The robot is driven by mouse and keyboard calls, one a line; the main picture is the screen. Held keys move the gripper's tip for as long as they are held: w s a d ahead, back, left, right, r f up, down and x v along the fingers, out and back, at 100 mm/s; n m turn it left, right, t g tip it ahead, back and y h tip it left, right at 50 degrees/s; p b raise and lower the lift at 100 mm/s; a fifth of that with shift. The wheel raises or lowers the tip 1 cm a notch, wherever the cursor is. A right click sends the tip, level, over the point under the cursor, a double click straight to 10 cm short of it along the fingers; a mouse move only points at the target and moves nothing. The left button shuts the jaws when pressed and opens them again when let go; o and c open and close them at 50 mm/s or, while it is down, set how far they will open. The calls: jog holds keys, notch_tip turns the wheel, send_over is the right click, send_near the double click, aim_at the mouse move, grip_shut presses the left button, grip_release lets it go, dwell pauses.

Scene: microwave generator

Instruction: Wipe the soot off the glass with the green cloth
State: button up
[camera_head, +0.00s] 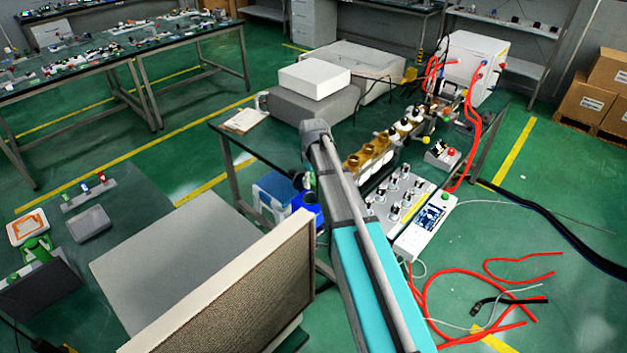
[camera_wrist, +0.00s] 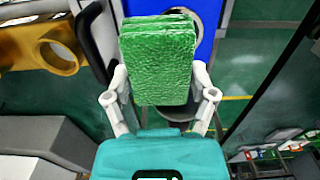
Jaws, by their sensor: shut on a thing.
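My gripper (camera_wrist: 160,78) is shut on the green cloth (camera_wrist: 158,58), a thick folded pad with a rough surface, in the wrist view. The cloth stands out beyond the fingers in front of a blue thing (camera_wrist: 207,18). A dark round opening with a grey rim (camera_wrist: 176,114) shows partly behind the cloth's lower end; I cannot tell if it is the glass. No soot can be made out. In the head view my arm reaches forward over the bench, and my gripper is mostly hidden behind it.
A blue container (camera_head: 308,207) stands just left of my arm. Brass-coloured rings (camera_head: 354,161) and a control panel (camera_head: 427,226) lie right of it. A white box (camera_head: 314,78) sits at the back. Red hoses (camera_head: 430,290) lie on the floor at right.

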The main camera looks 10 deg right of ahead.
jog(key=shift+r+p, duration=0.85)
jog(key=shift+r, duration=0.3)
jog(key=shift+r+p, duration=1.5)
